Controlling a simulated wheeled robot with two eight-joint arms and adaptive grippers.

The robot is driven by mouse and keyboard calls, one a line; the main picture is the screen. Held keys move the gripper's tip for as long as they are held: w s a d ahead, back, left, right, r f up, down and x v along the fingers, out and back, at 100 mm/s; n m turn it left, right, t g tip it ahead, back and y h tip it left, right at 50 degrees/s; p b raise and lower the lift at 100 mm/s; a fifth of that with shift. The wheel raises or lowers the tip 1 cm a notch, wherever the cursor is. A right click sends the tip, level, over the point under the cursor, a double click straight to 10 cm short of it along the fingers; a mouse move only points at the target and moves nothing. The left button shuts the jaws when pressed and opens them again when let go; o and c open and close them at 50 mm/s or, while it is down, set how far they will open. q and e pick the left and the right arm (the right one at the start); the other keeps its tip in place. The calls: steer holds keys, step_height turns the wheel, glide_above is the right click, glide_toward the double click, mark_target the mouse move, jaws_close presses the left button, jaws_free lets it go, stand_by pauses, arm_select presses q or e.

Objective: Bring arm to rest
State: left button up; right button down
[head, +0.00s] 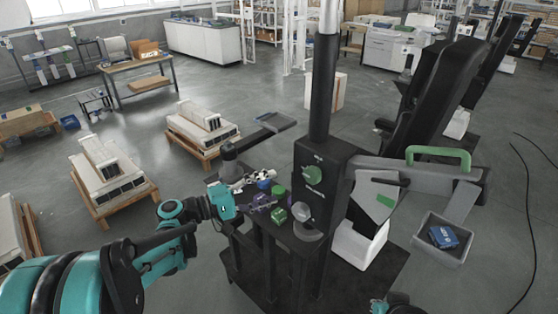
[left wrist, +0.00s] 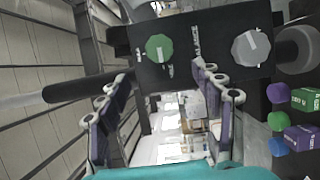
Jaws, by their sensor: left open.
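My left arm comes in from the left in the head view, and its teal wrist ends at my left gripper (head: 248,195) beside the black lift column (head: 323,90). In the left wrist view the two fingers of my left gripper (left wrist: 160,78) stand apart with nothing held between them. Beyond them is the column's black control box (left wrist: 200,45) with a green knob (left wrist: 159,48) and a grey knob (left wrist: 251,48). The green knob also shows in the head view (head: 313,175). My right gripper is not in view.
A green box (head: 279,215) and small coloured balls and boxes sit close to the left gripper. A grey bin (head: 444,239) with a blue item stands at right. Pallets with white parts (head: 202,125) stand at left. Open grey floor (head: 220,85) lies behind.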

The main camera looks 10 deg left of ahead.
arm_select(q)
steer(key=s+d+f+m+g+y+b, duration=0.2)
steer(key=s+d+f+g+y+b, duration=0.15)
steer(key=s+f+y, duration=0.55)
steer(key=s+a+f+m+t+y+b, duration=0.1)
steer(key=s+a+f+m+y+b, duration=0.2)
steer(key=s+a+f+y, duration=0.3)
steer(key=s+a+f+m, duration=0.1)
steer(key=s+a+f, duration=0.3)
steer(key=s, duration=0.3)
steer(key=shift+s+a+f, duration=0.15)
steer(key=shift+a+f, duration=0.1)
